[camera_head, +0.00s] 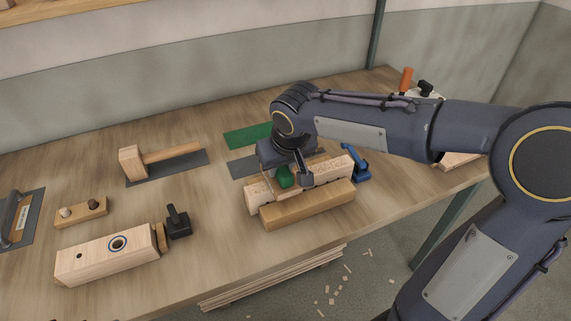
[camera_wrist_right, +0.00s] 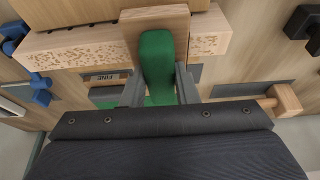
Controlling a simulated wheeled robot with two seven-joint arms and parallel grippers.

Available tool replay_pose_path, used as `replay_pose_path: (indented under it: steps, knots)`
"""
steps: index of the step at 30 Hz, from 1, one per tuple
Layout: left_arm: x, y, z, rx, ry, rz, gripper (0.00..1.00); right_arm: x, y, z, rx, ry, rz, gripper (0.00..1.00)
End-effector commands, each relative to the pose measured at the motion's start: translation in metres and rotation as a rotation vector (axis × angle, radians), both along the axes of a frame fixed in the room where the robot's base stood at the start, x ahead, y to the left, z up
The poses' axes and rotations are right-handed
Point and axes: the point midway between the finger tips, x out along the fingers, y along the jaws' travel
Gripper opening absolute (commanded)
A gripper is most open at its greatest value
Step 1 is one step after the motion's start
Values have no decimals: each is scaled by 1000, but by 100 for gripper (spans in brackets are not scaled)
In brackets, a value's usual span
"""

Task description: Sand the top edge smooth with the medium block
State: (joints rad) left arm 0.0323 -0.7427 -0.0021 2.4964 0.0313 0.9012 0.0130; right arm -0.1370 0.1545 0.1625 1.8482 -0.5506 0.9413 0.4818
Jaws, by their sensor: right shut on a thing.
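The workpiece is a pale wooden bar with a rough, speckled edge (camera_head: 335,171), held behind a plain wooden strip (camera_head: 310,207). Its rough edge also shows in the wrist view (camera_wrist_right: 75,52). My right gripper (camera_head: 284,178) is over the middle of the bar, shut on the green grip (camera_wrist_right: 158,62) of a sanding block. The block's wooden body (camera_wrist_right: 155,20) lies across the bar's edge; whether it touches cannot be told. The block's label is hidden. Another block, marked FINE (camera_wrist_right: 105,77), lies beyond the bar. My left gripper is not in view.
A blue clamp (camera_head: 355,163) stands at the bar's right end. A mallet (camera_head: 160,158), a bored wooden block (camera_head: 105,259), a black clamp (camera_head: 178,223) and a trowel-like tool (camera_head: 17,217) are on the left. A green mat (camera_head: 246,135) lies behind. The bench's left front is partly clear.

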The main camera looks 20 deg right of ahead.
Motion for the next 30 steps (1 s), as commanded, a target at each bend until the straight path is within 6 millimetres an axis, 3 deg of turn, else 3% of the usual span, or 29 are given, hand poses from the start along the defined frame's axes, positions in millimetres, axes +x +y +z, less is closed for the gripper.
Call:
replay_pose_path:
  steps: [7,21,30]
  knots:
    - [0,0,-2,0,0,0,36,-3,8,-5,1,15,6,0]
    - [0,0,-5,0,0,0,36,-4,49,-1,-1,11,4,0]
    - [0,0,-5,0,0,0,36,-3,51,1,0,7,2,0]
